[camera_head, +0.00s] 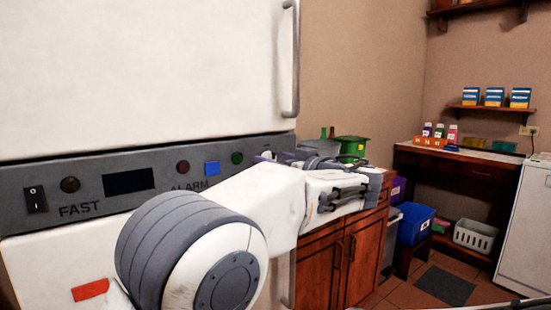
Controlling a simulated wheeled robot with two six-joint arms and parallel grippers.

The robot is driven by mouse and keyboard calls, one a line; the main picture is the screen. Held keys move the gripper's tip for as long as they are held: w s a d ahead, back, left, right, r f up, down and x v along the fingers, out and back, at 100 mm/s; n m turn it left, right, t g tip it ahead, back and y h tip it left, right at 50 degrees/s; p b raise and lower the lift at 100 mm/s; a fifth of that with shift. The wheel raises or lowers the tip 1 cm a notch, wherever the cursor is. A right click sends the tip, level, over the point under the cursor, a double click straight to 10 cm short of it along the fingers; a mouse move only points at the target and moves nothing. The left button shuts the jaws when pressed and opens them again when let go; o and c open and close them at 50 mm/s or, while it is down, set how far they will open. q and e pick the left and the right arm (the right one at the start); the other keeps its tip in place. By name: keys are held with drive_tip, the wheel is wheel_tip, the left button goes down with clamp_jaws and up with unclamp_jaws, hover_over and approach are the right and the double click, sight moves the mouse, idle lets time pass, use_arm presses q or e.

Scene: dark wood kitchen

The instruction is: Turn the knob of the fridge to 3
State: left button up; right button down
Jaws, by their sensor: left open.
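The fridge (130,70) is a large white unit filling the left of the view. Its grey control panel (60,180) carries a black switch, the words FAST and ALARM, a dark display, and small red, blue and green round or square parts. I cannot make out a numbered knob; the right end of the panel is partly hidden by my left arm. My left gripper (343,197) is open, to the right of the panel and in front of the wooden cabinet. Nothing shows clearly between its fingers. My right gripper is not in view.
A wooden cabinet (325,262) stands right of the fridge, with a green container (351,146) on top. Farther right are a wooden desk (460,164), a blue bin (413,225), a grey basket (474,236) and a white appliance (524,230). Some tiled floor is open.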

use_arm(q)
drive_tip(key=shift+w+a, duration=0.15)
drive_tip(key=shift+w, duration=0.1)
clamp_jaws()
